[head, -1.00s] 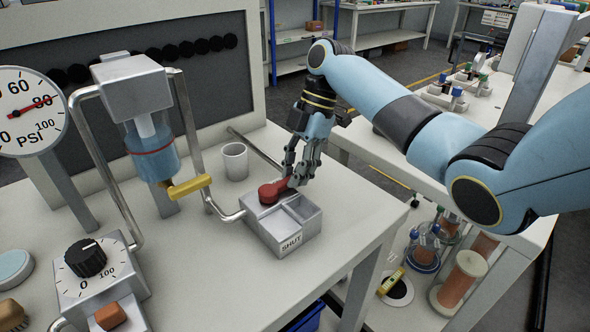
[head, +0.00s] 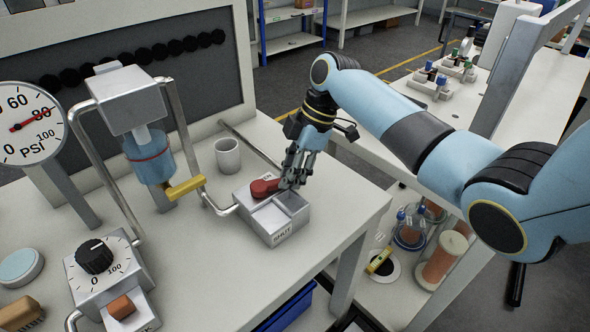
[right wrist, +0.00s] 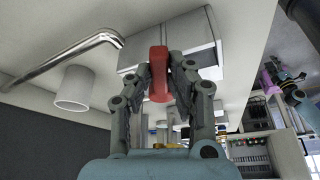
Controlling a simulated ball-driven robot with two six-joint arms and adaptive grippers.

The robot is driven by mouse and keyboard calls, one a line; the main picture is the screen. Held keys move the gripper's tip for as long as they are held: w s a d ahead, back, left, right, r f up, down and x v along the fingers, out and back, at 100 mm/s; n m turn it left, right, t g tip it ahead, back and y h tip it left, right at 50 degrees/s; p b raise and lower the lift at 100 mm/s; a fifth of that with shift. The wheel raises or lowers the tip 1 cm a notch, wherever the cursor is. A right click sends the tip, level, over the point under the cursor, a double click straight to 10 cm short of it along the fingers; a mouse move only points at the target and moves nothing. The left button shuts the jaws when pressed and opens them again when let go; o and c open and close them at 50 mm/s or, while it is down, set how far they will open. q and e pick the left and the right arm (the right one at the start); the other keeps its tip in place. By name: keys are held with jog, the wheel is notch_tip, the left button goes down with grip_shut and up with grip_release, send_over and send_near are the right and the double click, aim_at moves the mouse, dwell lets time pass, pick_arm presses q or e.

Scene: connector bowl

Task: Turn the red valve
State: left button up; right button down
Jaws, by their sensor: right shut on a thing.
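The red valve handle (head: 264,187) sits on top of a metal box (head: 279,237) whose front is labelled SHUT. In the right wrist view the red handle (right wrist: 158,75) stands between the two fingers. My right gripper (head: 288,186) is at the handle's right end, shut on it, and its fingers hide that end. The gripper also shows in the right wrist view (right wrist: 160,82), with a finger on each side of the handle.
A pressure gauge (head: 24,122) and a dial box (head: 95,258) stand at the left. A yellow lever (head: 186,187) sits under the blue cylinder (head: 148,160). A pipe runs to the valve box. A grey cup (head: 228,155) stands behind it. The table edge is close on the right.

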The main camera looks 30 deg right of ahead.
jog(key=c, duration=1.2)
grip_release()
jog(key=shift+c, duration=0.2)
jog(key=v, duration=1.2)
jog(key=shift+s+d, duration=0.1)
